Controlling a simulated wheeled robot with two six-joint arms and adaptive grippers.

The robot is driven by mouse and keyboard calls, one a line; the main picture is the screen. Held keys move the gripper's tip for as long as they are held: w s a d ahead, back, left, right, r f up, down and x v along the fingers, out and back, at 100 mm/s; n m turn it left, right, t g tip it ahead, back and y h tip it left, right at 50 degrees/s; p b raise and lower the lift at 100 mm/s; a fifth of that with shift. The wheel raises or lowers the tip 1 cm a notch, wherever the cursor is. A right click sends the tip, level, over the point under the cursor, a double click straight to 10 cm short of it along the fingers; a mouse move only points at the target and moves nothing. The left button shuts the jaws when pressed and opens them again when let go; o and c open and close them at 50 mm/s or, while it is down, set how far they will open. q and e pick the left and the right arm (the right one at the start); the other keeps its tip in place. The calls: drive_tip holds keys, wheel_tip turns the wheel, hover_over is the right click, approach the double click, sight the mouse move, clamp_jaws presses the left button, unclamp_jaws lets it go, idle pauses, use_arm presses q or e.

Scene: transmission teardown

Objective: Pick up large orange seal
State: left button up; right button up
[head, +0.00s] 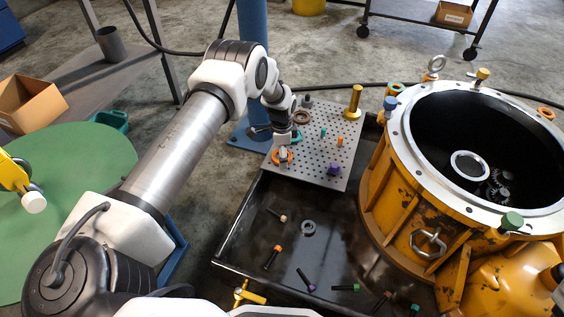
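The large orange seal (275,159) appears as an orange ring on the left part of the grey perforated plate (318,172). My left gripper (283,158) points down right over this ring, and its fingertips overlap the ring in the picture. The gripper covers part of the ring. Contact, and whether the fingers are open or shut, is too small to tell. My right gripper is not in view.
On the plate are a brown ring (302,117), a brass post (353,101), a purple part (333,169) and small pegs. A dark tray (235,240) holds scattered bolts and a grey ring (308,227). The yellow housing (378,205) stands at right.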

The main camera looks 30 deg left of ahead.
use_arm(q)
drive_tip(key=shift+r, duration=0.2)
drive_tip(key=shift+c, duration=1.1)
drive_tip(key=c, duration=1)
